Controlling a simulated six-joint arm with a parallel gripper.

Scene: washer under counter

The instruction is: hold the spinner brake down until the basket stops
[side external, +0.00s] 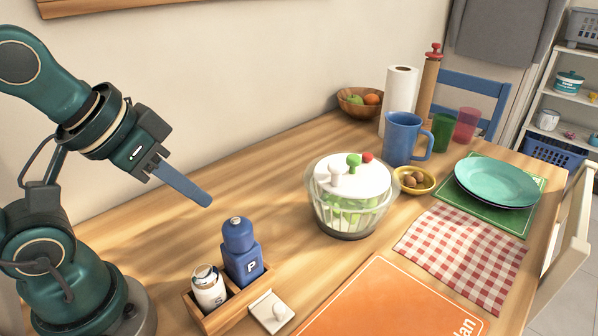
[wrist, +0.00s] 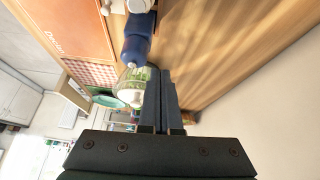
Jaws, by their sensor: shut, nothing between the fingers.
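The salad spinner (side external: 328,212) stands upright on the wooden table, with a clear bowl, green contents inside and a white lid (side external: 372,178). In the wrist view the shut fingers (wrist: 160,75) partly cover the spinner (wrist: 132,88). Whether the basket turns cannot be told.
A blue pepper mill (side external: 241,258) and a white shaker (side external: 208,290) stand in a wooden caddy below my gripper. A blue pitcher (side external: 398,142), yellow bowl (side external: 427,186) and orange mat (side external: 385,310) surround the spinner.

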